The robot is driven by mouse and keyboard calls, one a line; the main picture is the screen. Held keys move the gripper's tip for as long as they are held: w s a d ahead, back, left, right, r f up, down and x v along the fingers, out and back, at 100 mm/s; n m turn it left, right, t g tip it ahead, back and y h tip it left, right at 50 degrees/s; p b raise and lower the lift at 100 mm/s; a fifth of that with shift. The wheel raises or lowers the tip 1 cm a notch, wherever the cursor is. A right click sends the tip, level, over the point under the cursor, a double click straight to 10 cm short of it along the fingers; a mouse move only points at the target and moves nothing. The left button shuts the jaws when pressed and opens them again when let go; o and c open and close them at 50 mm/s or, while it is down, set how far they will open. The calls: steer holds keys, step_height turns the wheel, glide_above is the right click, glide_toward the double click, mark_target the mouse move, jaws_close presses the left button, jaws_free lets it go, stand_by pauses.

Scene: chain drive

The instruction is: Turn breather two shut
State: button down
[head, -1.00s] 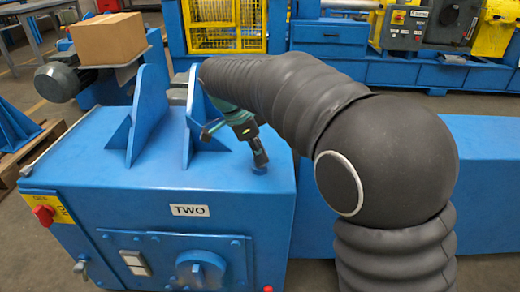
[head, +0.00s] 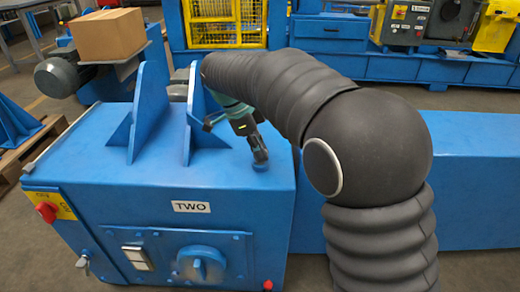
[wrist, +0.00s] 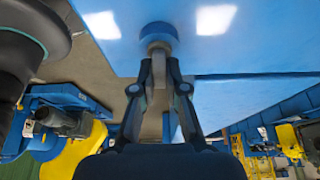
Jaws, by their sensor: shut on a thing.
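In the head view the cap (head: 261,167) shows just below my gripper (head: 260,156). In the wrist view the blue cap (wrist: 158,35) sits at the ends of my fingers. My gripper (wrist: 159,60) is shut on the breather, with a fingertip on either side of its neck. I cannot tell how far the breather is turned.
Two upright blue brackets (head: 150,108) rise from the housing left of my gripper. A cardboard box (head: 109,36) stands on a shelf at the back left. A red switch (head: 46,212) and a blue knob (head: 200,264) are on the housing's front.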

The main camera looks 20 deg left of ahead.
steer(key=c, duration=1.3)
jaws_free()
steer(key=shift+a+r, duration=0.15)
steer(key=shift+r, duration=0.05)
steer(key=shift+o, duration=0.5)
steer(key=shift+f, duration=0.1)
steer(key=v, duration=1.2)
steer(key=s+d+r+n+t+y, duration=0.15)
steer(key=d+n, duration=0.25)
steer(key=d, duration=0.7)
steer(key=s+d+n+g+y, duration=0.1)
steer(key=s+d+n+y, duration=0.15)
steer(key=d, duration=0.85)
steer(key=s+d+f+n+t, duration=0.2)
steer(key=s+d+f+n, duration=0.2)
steer(key=s+d+f, duration=0.2)
steer(key=s+d+f+n+t, duration=0.2)
steer(key=s+d+f+n, duration=0.3)
steer(key=s+d, duration=0.3)
steer(key=s+f, duration=0.1)
steer(key=s, duration=0.1)
steer(key=shift+s, duration=0.35)
